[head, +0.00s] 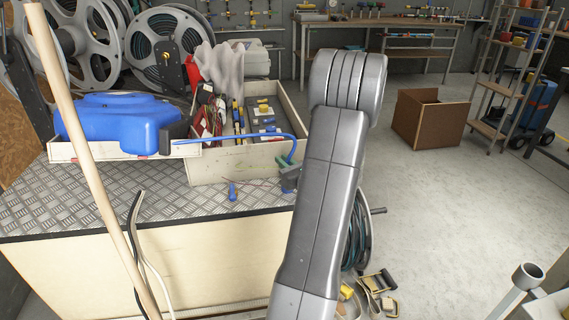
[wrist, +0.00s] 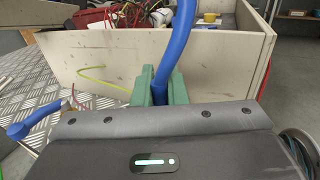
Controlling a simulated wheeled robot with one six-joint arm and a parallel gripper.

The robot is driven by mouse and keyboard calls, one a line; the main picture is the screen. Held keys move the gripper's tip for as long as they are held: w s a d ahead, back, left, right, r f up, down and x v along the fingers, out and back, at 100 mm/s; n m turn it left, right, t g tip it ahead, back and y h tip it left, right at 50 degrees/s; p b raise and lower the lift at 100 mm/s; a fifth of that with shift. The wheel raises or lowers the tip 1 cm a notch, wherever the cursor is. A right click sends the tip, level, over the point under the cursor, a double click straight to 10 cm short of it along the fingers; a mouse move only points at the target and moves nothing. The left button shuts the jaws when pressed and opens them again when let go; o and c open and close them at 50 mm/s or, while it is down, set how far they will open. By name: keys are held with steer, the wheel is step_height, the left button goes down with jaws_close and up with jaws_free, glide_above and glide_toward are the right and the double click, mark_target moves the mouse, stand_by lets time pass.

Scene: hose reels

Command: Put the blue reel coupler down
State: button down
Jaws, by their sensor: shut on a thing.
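The blue reel coupler shows as a blue tube (head: 240,138) running level across the front of the open crate, then bending down at its right end into my gripper (head: 290,178). In the wrist view the blue tube (wrist: 182,45) rises from between the two green fingers of my gripper (wrist: 159,90). The fingers are shut on it, close to the crate's pale outer wall and above the metal tread-plate top (head: 150,193). My arm hides what lies right of the gripper. I cannot tell whether the coupler touches the crate.
A pale crate (head: 222,167) of tools and cables stands on the bench. A big blue object (head: 125,122) lies left of it. A small blue-handled thing (head: 232,191) lies on the plate in front. A wooden pole (head: 82,140) crosses the left side. Some tread plate is clear.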

steer(key=c, duration=1.9)
jaws_free()
steer(key=shift+f, duration=0.15)
steer(key=o, duration=0.4)
steer(key=shift+o, duration=0.2)
steer(key=shift+r, duration=0.35)
steer(key=v, duration=1.2)
steer(key=shift+a+f, duration=0.1)
steer(key=shift+f, duration=0.05)
